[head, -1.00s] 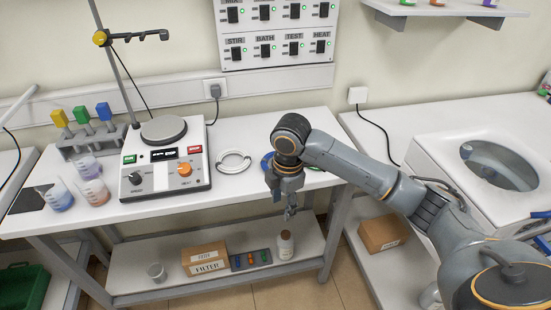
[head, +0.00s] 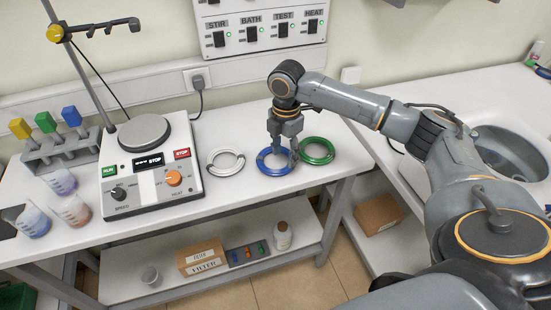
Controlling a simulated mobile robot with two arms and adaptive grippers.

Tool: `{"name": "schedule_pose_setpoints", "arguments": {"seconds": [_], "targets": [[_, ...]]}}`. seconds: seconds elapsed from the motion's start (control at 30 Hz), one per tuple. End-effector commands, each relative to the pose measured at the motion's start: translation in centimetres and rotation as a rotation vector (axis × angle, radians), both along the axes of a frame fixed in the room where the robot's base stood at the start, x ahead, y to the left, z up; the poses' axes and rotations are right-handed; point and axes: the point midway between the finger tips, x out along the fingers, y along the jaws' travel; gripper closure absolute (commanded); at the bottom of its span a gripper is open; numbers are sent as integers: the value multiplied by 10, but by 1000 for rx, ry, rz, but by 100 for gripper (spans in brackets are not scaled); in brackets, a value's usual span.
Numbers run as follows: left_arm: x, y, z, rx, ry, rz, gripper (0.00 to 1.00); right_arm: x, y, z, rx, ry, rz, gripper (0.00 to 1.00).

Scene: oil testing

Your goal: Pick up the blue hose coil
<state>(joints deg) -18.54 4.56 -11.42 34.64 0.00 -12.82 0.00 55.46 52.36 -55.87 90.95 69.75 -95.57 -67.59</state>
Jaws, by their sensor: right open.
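The blue hose coil (head: 273,170) lies on the white bench in the head view, between a white coil on its left and a green coil on its right. My right gripper (head: 279,154) points down at the blue coil, with its fingers at the coil's ring. The fingers are open. The gripper hides part of the coil's far side, and I cannot tell whether the fingers touch it. My left gripper is not in view.
The white coil (head: 226,163) and the green coil (head: 317,151) lie close on either side. A hotplate stirrer (head: 150,165) with a stand is to the left, beside beakers (head: 72,210) and a rack (head: 55,150). The bench's front edge is close.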

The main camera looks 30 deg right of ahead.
Motion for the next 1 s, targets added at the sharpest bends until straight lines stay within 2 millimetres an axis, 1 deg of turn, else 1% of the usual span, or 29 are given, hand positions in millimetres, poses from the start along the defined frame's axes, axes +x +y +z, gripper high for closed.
{"name": "schedule_pose_setpoints", "arguments": {"seconds": [0.03,0.1,0.2,0.23,0.33,0.4,0.47,0.6,0.73,0.87,0.9,0.97,1.0], "targets": [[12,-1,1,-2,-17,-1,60,0,0,-3,0,1,0,52],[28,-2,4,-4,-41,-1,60,0,-1,-6,1,1,-1,52],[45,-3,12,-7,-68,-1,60,-1,-5,-17,-1,3,-1,52],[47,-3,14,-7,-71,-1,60,-1,-6,-22,-2,4,-1,52],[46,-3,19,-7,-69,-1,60,-1,-9,-38,0,3,-1,52],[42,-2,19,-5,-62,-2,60,-1,-9,-47,1,2,-1,52],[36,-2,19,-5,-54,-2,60,-1,-8,-52,0,1,1,52],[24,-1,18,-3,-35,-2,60,-1,-8,-56,-1,-1,1,52],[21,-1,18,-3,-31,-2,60,-1,-8,-56,-1,-1,1,52],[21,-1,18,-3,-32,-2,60,-1,-8,-56,-1,-1,1,79],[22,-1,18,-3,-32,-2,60,-1,-9,-56,-1,-1,1,87],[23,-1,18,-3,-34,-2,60,-1,-9,-56,-1,-1,1,99],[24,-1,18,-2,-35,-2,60,-1,-9,-56,-1,-1,1,100]]}}
